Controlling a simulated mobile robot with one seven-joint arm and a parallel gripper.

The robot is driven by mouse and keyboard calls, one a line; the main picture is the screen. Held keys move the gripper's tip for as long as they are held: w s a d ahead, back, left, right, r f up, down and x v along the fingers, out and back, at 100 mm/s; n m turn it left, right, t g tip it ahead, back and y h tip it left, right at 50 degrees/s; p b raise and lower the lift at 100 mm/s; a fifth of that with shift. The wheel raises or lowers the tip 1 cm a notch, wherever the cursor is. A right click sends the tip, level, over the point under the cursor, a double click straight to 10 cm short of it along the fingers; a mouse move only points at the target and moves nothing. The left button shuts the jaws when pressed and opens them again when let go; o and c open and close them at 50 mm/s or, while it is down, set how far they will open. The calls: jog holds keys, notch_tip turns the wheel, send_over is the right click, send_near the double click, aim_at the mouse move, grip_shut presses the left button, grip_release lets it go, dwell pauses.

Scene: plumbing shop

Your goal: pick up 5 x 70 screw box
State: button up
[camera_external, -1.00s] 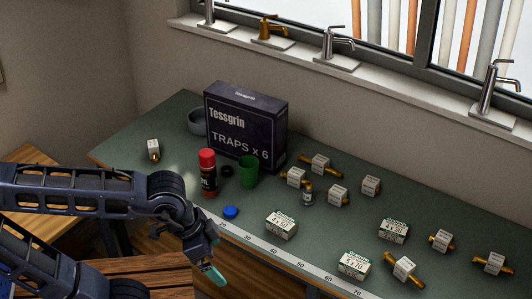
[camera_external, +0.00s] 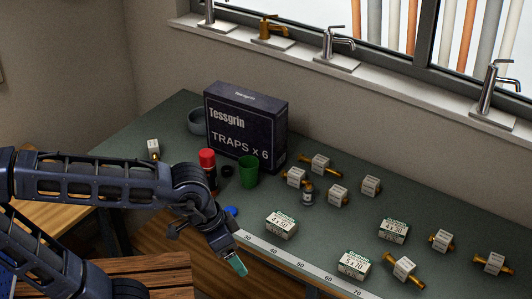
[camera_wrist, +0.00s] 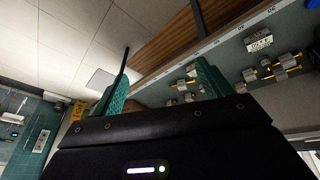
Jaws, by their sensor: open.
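The 5 x 70 screw box (camera_external: 354,265) is a small white and green carton lying on the green worktop near its front edge, just behind the measuring strip. Its small print is hard to read. My gripper (camera_external: 237,264) is left of it, out in front of the worktop edge, pointing down and right, with a clear gap to the box. In the wrist view my gripper (camera_wrist: 160,80) shows two teal fingers spread apart with nothing between them. A white carton (camera_wrist: 259,43) shows at upper right there; I cannot tell which box it is.
Two similar cartons lie on the worktop, one left (camera_external: 281,224) and one behind right (camera_external: 393,230). A brass fitting with a white tag (camera_external: 404,268) sits close right of the 5 x 70 box. A green cup (camera_external: 248,172) and large traps box (camera_external: 246,128) stand farther back.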

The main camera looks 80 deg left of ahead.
jog(key=w+a+f+n+h, duration=0.1)
jog(key=w+a+f+n, duration=0.1)
jog(key=w+n, duration=0.65)
jog(key=n+g+h, duration=0.1)
jog(key=n+h, duration=0.1)
jog(key=n, duration=1.4)
send_over(356, 261)
jog(key=s+a, duration=0.3)
jog(key=a, duration=0.1)
notch_tip(356, 261, down, 21)
jog(key=x, duration=0.6)
jog(key=shift+s, duration=0.15)
jog(key=shift+d+x, duration=0.15)
jog(key=shift+x, duration=1.15)
jog(key=shift+d+x, duration=0.15)
jog(key=shift+x, duration=1.15)
jog(key=shift+r, duration=0.15)
jog(key=shift+w, duration=0.25)
jog(key=c, duration=1.4)
